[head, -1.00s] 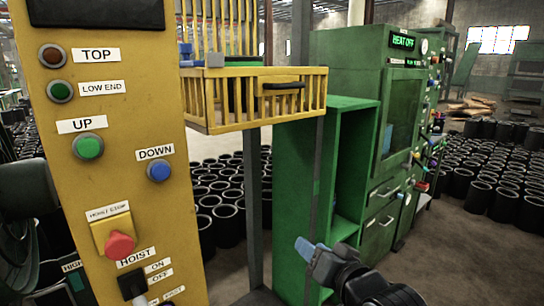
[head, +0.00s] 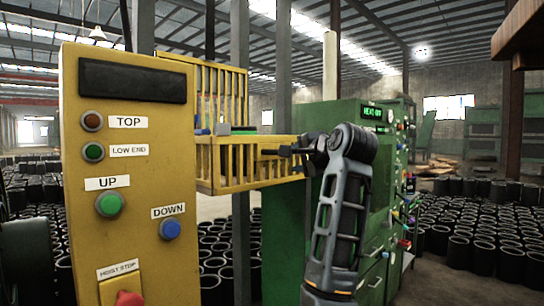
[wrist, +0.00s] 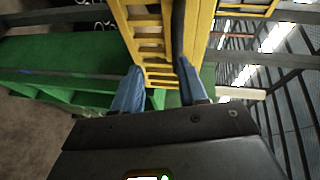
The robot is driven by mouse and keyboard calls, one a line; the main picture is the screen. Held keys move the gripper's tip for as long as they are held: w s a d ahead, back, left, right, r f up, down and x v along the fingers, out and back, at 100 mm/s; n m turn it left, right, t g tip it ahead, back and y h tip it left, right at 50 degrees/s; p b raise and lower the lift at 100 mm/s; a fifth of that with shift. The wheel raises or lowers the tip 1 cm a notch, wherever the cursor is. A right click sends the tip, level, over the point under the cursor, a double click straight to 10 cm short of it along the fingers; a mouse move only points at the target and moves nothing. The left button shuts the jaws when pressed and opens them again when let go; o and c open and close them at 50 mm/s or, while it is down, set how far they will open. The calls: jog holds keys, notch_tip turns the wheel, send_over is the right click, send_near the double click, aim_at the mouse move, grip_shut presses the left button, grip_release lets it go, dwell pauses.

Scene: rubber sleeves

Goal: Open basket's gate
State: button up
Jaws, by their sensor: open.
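The yellow basket (head: 205,172) stands at the middle of the head view, with its slatted gate (head: 240,163) shut on the front side. My gripper (head: 289,150) is at the right part of the gate and partly covers it. In the wrist view, my gripper (wrist: 160,82) is open, with one blue finger on each side of the yellow slats (wrist: 150,45) as seen from here. The black handle (wrist: 178,38) runs between the fingers' lines, close to the right finger. I cannot tell whether a finger touches it.
A yellow control panel (head: 125,230) with labelled buttons stands at the left. A green machine (head: 285,240) stands behind my arm. Several black rubber sleeves (head: 470,245) cover the floor on both sides. A brown edge (head: 525,35) juts in at the upper right.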

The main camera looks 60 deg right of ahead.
aim_at(279, 161)
jog(key=shift+m, duration=0.4)
jog(key=w+d, duration=0.1)
jog(key=w, duration=0.1)
jog(key=w+d, duration=0.2)
jog(key=w+d+r+p, duration=0.1)
jog(key=w, duration=0.1)
jog(key=shift+d, duration=0.25)
grip_shut()
dwell(0.4)
